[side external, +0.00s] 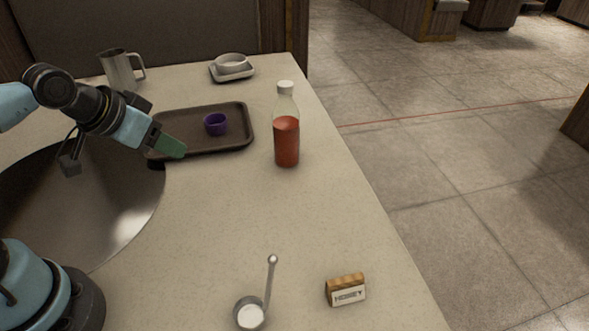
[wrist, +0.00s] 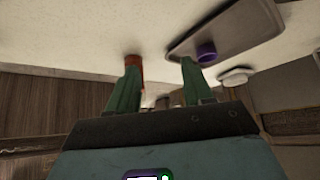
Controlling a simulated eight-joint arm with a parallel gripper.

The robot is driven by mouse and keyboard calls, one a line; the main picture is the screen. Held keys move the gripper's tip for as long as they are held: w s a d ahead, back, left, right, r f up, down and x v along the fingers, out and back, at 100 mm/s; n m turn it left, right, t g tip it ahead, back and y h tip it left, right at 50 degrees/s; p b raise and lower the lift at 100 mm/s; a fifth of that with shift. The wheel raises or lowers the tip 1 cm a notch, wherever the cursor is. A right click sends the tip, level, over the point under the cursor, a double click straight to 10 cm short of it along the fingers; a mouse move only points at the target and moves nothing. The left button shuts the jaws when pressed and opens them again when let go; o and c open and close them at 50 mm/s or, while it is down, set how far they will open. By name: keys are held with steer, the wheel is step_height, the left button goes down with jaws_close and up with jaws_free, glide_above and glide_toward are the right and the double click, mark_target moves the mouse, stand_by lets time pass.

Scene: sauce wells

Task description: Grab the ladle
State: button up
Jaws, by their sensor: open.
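The ladle (side external: 250,314) lies on the counter at the front of the side view. Its round metal bowl holds or shows something white, and its thin handle points up and away to a knob. My gripper (side external: 176,150) is far from it, over the near left part of the brown tray at the back left. In the wrist view my gripper (wrist: 158,82) shows two green fingers spread apart with nothing held between them. The ladle cannot be made out in the wrist view.
A bottle of red sauce (side external: 286,142) stands mid-counter. A purple cup (side external: 215,124) sits on the brown tray (side external: 240,143). A metal pitcher (side external: 118,70) and white dishes (side external: 232,68) stand behind. A honey sign (side external: 346,290) is right of the ladle. The counter between bottle and ladle is clear.

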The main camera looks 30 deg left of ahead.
steer(key=shift+d, duration=0.1)
steer(key=shift+c, duration=0.2)
steer(key=m+g+h, duration=1.2)
steer(key=m, duration=0.9)
glide_toward(269, 257)
steer(key=f, duration=0.2)
steer(key=shift+g+h, duration=0.3)
steer(key=x, duration=1.1)
steer(key=shift+w+d, duration=0.1)
steer(key=shift+d, duration=0.3)
jaws_close()
